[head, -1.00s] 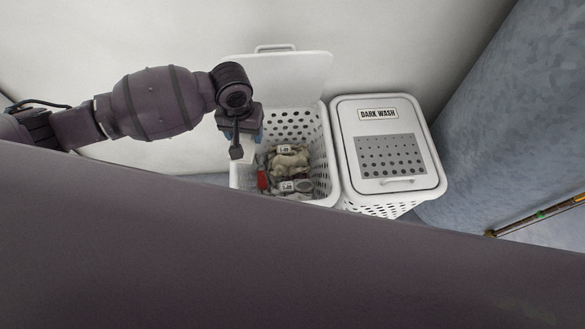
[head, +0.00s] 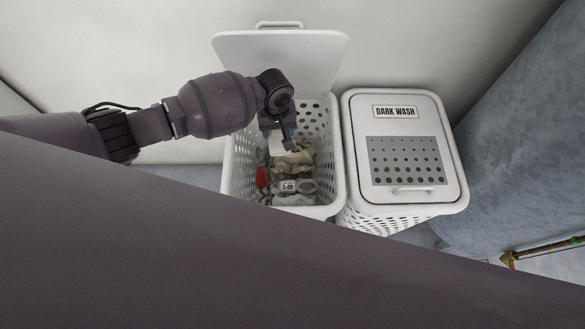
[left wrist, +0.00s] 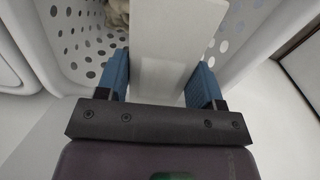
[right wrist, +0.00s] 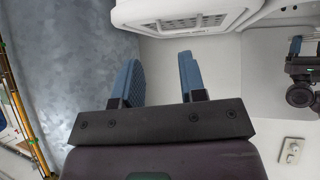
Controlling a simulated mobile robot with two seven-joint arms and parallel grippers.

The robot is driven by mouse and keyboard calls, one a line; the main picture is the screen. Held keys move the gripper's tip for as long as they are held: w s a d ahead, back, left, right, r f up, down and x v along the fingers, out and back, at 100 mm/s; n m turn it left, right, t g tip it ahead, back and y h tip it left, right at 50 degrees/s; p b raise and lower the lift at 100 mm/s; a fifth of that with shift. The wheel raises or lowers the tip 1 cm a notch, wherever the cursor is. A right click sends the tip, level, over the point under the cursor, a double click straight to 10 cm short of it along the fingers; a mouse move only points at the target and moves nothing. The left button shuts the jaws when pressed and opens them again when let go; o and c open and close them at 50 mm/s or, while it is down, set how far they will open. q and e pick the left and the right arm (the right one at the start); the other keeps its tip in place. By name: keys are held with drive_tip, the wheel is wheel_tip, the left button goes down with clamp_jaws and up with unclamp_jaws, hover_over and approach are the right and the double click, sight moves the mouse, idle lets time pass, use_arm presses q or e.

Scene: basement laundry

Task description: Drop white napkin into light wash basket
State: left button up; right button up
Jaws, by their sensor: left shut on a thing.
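The white napkin (head: 279,146) hangs from my left gripper (head: 282,134), inside the upper part of the open white basket (head: 238,140). In the left wrist view the napkin (left wrist: 165,45) is a flat white piece between the two blue fingers of my left gripper (left wrist: 163,80). The basket's perforated wall (left wrist: 85,45) shows beside it. The basket's lid (head: 280,62) stands raised against the wall. No light wash label is visible on it. My right gripper (right wrist: 160,78) is open and empty in the right wrist view, away from the basket opening.
Crumpled beige and grey items (head: 290,165) and a red item (head: 262,177) lie in the basket. A closed basket labelled DARK WASH (head: 405,150) stands just right of it. A blue-grey wall (head: 500,130) and a pipe (head: 540,250) are at the right.

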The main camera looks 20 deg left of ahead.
use_arm(q)
wheel_tip(320, 180, down, 3)
drive_tip(key=shift+s+r+b, duration=0.1)
drive_tip(key=shift+s+b, duration=0.05)
drive_tip(key=shift+b, duration=0.45)
drive_tip(key=shift+f+b, duration=0.35)
drive_tip(key=shift+f, duration=0.2)
drive_tip(key=shift+r, duration=0.1)
drive_tip(key=o, duration=0.9)
drive_tip(key=shift+o, duration=0.6)
